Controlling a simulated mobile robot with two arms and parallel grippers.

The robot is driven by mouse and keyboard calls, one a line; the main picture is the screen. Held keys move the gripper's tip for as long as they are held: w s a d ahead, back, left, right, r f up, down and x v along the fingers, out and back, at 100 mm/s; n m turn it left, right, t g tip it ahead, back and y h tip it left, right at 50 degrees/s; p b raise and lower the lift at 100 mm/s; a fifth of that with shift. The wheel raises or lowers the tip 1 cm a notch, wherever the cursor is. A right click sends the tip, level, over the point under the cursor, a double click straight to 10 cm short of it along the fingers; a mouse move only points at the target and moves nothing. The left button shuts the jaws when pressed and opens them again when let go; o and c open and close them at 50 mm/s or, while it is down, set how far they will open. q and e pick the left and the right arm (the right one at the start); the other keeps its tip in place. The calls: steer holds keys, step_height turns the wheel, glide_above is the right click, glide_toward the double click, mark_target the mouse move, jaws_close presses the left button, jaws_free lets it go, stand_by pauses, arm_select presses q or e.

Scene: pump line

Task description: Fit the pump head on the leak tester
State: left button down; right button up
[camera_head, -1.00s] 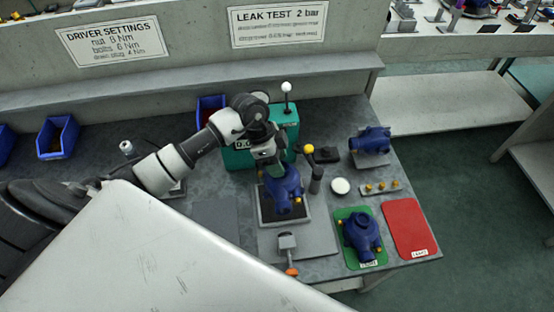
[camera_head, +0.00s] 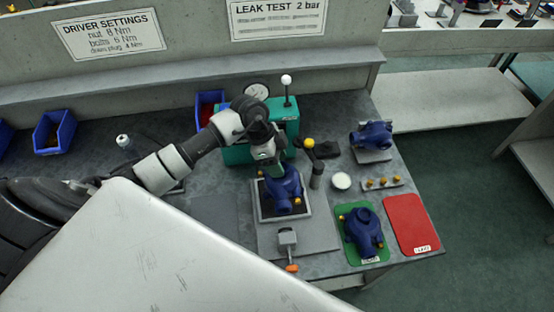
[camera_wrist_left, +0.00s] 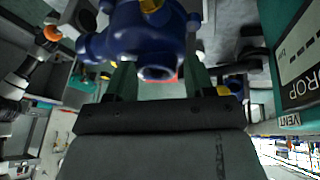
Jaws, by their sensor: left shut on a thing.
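The blue pump head (camera_head: 284,188) with yellow fittings is held by my left gripper (camera_head: 277,167) over the leak tester's square dark pad with a pale rim (camera_head: 307,212). In the head view it overlaps the pad; I cannot tell whether it touches it. In the left wrist view the pump head (camera_wrist_left: 145,40) sits between the fingers of my left gripper (camera_wrist_left: 160,75). The leak tester's teal box (camera_head: 236,153) with a round gauge (camera_head: 257,92) stands behind. A clamp with an orange-tipped handle (camera_head: 291,267) is in front of the pad. My right gripper is not in view.
Another blue pump head (camera_head: 363,231) lies on the green mat (camera_head: 378,252); the red mat (camera_head: 408,220) is empty. A further blue one (camera_head: 372,134) rests on a grey stand. A white disc (camera_head: 341,180) lies nearby.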

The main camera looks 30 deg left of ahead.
arm_select(q)
steer(key=shift+r, duration=0.1)
steer(key=shift+p, duration=0.4)
steer(key=shift+f, duration=0.65)
stand_by(0.9)
steer(key=shift+f+b, duration=1.2)
steer(key=shift+f, duration=1.1)
jaws_free()
steer(key=shift+f, duration=0.1)
stand_by(0.4)
steer(key=shift+r, duration=0.2)
step_height(320, 180, up, 9)
steer(key=p, duration=0.9)
steer(key=shift+p, duration=0.3)
steer(key=shift+f, duration=0.1)
